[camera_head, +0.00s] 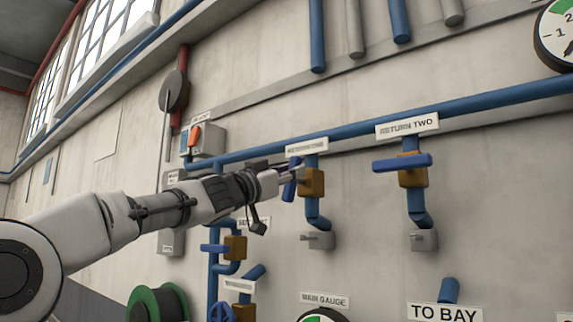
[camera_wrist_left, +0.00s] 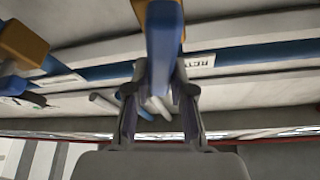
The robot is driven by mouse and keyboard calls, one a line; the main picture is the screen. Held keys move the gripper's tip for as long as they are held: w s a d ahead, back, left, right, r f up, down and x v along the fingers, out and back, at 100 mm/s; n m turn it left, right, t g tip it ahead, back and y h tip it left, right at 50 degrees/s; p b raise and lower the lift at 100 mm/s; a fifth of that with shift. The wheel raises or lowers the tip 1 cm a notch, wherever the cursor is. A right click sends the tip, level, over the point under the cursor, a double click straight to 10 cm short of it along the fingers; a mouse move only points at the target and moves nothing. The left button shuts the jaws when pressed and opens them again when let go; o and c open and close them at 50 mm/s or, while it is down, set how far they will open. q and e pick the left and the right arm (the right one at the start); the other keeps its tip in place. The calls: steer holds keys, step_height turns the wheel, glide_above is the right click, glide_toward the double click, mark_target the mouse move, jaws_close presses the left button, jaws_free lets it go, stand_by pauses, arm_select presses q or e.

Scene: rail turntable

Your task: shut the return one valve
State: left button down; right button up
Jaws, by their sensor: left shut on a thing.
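The return one valve has a brass body (camera_head: 313,182) on a blue pipe, under a white label (camera_head: 307,147) too blurred to read surely. Its blue handle (camera_head: 290,180) stands roughly upright, nearly along the vertical pipe, and is partly hidden by my gripper. My left gripper (camera_head: 284,172) reaches it from the left and is shut on the handle. In the left wrist view the blue handle (camera_wrist_left: 161,50) runs down between the two fingers (camera_wrist_left: 160,92), with brass behind its top. My right gripper is not in view.
The return two valve (camera_head: 412,170) stands to the right with its blue handle crosswise. Another valve (camera_head: 235,247) sits below my arm. A switch box (camera_head: 205,140) with an orange knob is above left. A long blue pipe (camera_head: 350,128) runs above the valves.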

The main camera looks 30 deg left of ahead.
arm_select(q)
steer(key=m+h+p, duration=0.1)
steer(key=m, duration=0.1)
steer(key=m+g+h+p, duration=0.1)
steer(key=m, duration=0.2)
steer(key=shift+w+d+f+p, duration=0.1)
steer(key=shift+w+d+p, duration=0.05)
steer(key=shift+p, duration=0.15)
steer(key=m+g+h+p, duration=0.1)
steer(key=m, duration=0.1)
steer(key=m+h+p, duration=0.1)
steer(key=m+p, duration=0.1)
steer(key=shift+d+m+g, duration=0.2)
steer(key=shift+m+g, duration=0.2)
steer(key=m+g+p, duration=0.1)
steer(key=m+p, duration=0.1)
steer(key=m, duration=0.1)
steer(key=shift+f, duration=0.1)
steer(key=m+g+p, duration=0.1)
steer(key=m, duration=0.1)
steer(key=shift+f+m, duration=0.15)
steer(key=shift+m, duration=0.15)
steer(key=shift+w+f+m+g+p, duration=0.2)
steer(key=shift+m+g+p, duration=0.3)
steer(key=shift+m, duration=0.6)
steer(key=shift+s+r, duration=0.1)
